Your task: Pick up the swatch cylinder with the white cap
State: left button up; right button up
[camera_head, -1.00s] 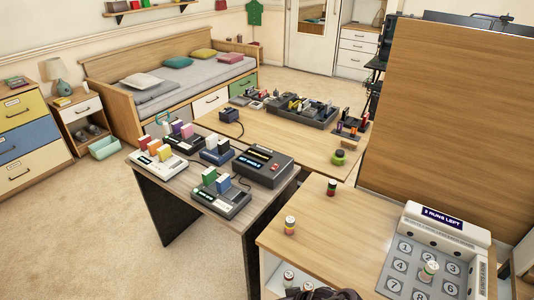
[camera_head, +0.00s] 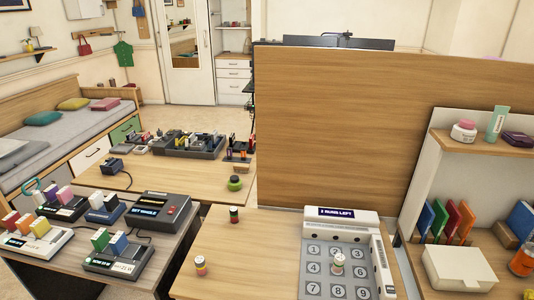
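Three small banded cylinders show on the near wooden table (camera_head: 240,275). One (camera_head: 338,264) stands on the grey numbered pad (camera_head: 314,284), near the middle of its number grid; its top looks pale or white. One (camera_head: 200,266) stands near the table's left edge, with orange and red bands and a pale top. One (camera_head: 234,215) stands near the back edge, with red and green bands and a dark top. They are too small to tell the caps for certain. Neither of my grippers is in view.
A white console with a display (camera_head: 341,214) borders the pad. A tall wooden panel (camera_head: 350,130) rises behind. A shelf unit (camera_head: 455,215) with coloured binders and a white box (camera_head: 458,268) stands right. The near table's middle left is clear.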

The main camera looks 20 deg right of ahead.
aim_at(339, 261)
jog(key=z, duration=1.35)
